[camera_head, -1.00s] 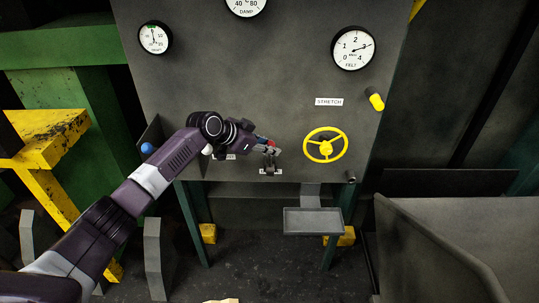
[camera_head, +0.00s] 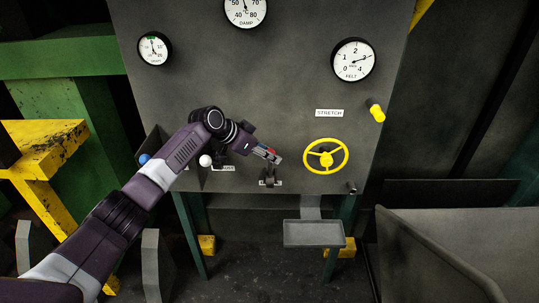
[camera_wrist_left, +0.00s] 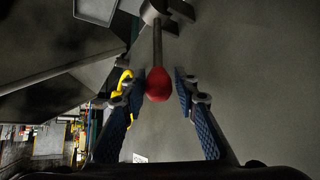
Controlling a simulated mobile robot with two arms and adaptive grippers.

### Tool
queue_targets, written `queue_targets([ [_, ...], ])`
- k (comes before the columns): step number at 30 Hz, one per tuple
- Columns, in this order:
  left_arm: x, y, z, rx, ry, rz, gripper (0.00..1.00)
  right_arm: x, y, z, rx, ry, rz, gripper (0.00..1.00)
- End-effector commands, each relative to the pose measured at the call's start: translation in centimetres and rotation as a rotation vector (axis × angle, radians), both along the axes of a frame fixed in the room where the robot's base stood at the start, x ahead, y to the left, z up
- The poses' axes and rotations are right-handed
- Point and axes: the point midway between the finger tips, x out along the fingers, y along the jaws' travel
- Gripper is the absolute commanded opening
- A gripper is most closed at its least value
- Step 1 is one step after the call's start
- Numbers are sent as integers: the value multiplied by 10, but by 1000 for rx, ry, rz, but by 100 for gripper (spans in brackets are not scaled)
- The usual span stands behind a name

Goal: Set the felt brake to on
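A lever with a red ball knob (camera_wrist_left: 158,84) stands out from the grey machine panel. I take it for the felt brake, but its small label plate (camera_head: 270,183) is too small to read. Its metal shaft (camera_wrist_left: 157,46) runs up to a bracket in the left wrist view. In the head view its dark base (camera_head: 268,174) shows below my gripper. My left gripper (camera_head: 270,154) is at the knob. In the left wrist view its two blue-padded fingers (camera_wrist_left: 158,88) are apart, with the knob between their tips and a gap visible at the right finger.
A yellow handwheel (camera_head: 326,156) is close to the right of my gripper. A white knob (camera_head: 205,160) and a blue knob (camera_head: 144,159) are to the left, near my arm. A grey tray (camera_head: 314,234) juts out below. A yellow-tipped handle (camera_head: 376,111) is at upper right.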

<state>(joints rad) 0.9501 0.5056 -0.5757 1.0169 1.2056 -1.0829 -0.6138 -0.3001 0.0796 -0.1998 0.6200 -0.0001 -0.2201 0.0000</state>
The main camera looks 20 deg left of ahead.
Motion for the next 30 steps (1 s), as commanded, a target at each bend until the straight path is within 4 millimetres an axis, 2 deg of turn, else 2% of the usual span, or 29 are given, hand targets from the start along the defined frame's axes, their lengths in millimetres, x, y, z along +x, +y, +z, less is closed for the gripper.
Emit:
queue_targets([
  [3,0,0,0,0,0,0,40,0,0,0,0,0,0,40],
  [10,0,0,0,0,0,-1,40,1,-2,0,-3,-1,2,40],
  [13,0,0,6,0,-1,-2,40,1,-3,0,-3,-1,2,40],
  [17,1,0,25,0,-4,-2,40,0,-2,0,-2,0,1,40],
  [24,1,0,72,-1,-3,-1,40,0,-1,0,-1,0,0,40],
  [30,1,0,95,1,0,-2,40,0,0,0,0,0,0,40],
])
